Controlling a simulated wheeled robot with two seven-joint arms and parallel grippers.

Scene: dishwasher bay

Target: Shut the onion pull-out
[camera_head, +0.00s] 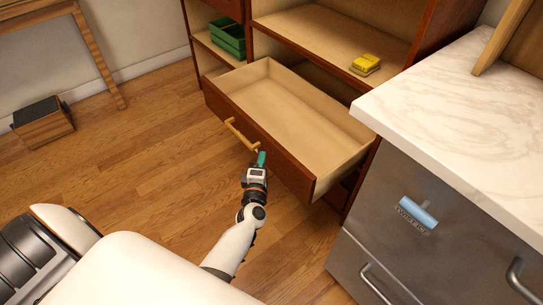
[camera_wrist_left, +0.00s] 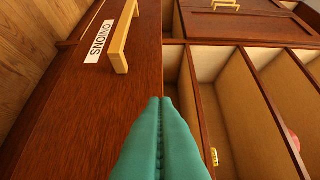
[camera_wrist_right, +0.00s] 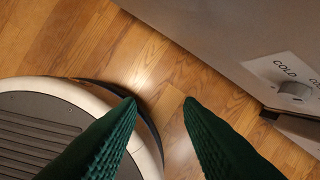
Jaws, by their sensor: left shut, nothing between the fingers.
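The onion pull-out (camera_head: 270,142) is a wooden drawer with a dark red-brown front, standing well open and empty in the head view. In the left wrist view its front (camera_wrist_left: 110,110) carries a white ONIONS label (camera_wrist_left: 96,42) beside a light wooden handle (camera_wrist_left: 122,38); the handle also shows in the head view (camera_head: 240,134). My left gripper (camera_head: 261,157) is shut and empty, its teal fingertips (camera_wrist_left: 160,100) close to the drawer front, to the right of the handle in the head view. I cannot tell whether they touch it. My right gripper (camera_wrist_right: 160,101) is open and empty over the floor.
A cabinet shelf above the drawer holds a yellow item (camera_head: 365,65); a green crate (camera_head: 229,40) sits on a shelf to the left. A marble-topped grey unit (camera_head: 440,130) stands close on the right.

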